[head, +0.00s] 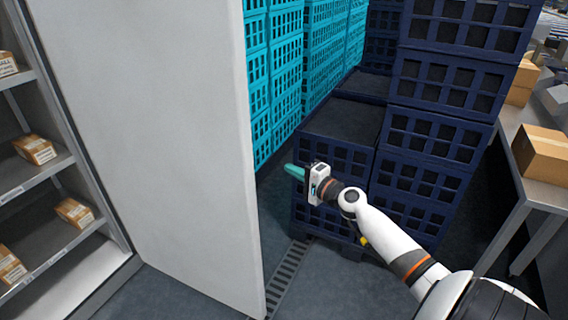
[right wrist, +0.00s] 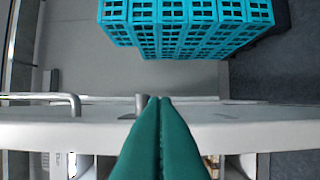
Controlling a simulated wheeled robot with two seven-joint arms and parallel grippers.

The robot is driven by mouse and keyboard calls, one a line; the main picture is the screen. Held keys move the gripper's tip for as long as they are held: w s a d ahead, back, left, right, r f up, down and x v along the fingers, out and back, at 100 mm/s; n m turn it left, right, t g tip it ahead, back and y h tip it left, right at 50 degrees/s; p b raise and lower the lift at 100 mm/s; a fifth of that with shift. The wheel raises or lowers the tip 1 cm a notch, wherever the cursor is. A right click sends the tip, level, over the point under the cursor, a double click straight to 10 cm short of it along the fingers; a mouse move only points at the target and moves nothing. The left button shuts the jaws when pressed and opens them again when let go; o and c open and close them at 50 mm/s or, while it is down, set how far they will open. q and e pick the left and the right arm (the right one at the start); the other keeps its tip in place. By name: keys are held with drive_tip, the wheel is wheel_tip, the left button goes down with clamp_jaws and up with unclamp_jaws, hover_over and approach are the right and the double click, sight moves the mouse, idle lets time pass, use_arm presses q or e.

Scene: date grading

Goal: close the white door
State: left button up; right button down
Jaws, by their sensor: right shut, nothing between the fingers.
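The white door (head: 170,150) stands open in the head view, a tall plain panel beside the shelving at the left. Its free vertical edge is toward the middle of the picture. My right gripper (head: 289,170) is just right of that edge, with its teal fingers pointing left toward the door. In the right wrist view the shut, empty fingers (right wrist: 160,99) reach over the door's pale band (right wrist: 265,125). A bar handle (right wrist: 62,98) shows there on the left. I cannot tell whether the fingers touch the door. My left gripper is out of view.
Shelves with small cartons (head: 35,149) stand at the left. Stacked dark blue crates (head: 425,130) are close behind my right gripper, with turquoise crates (head: 275,70) farther back. A metal table (head: 535,185) with a carton (head: 543,150) is at the right. A floor grate (head: 287,280) lies by the door.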

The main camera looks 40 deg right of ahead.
use_arm(q)
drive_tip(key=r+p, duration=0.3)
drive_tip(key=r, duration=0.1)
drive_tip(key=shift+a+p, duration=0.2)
drive_tip(key=shift+p, duration=0.2)
use_arm(e)
drive_tip(key=w+a, duration=0.4)
drive_tip(key=w, duration=0.3)
drive_tip(key=shift+w+a, duration=0.25)
drive_tip(key=shift+a, duration=0.15)
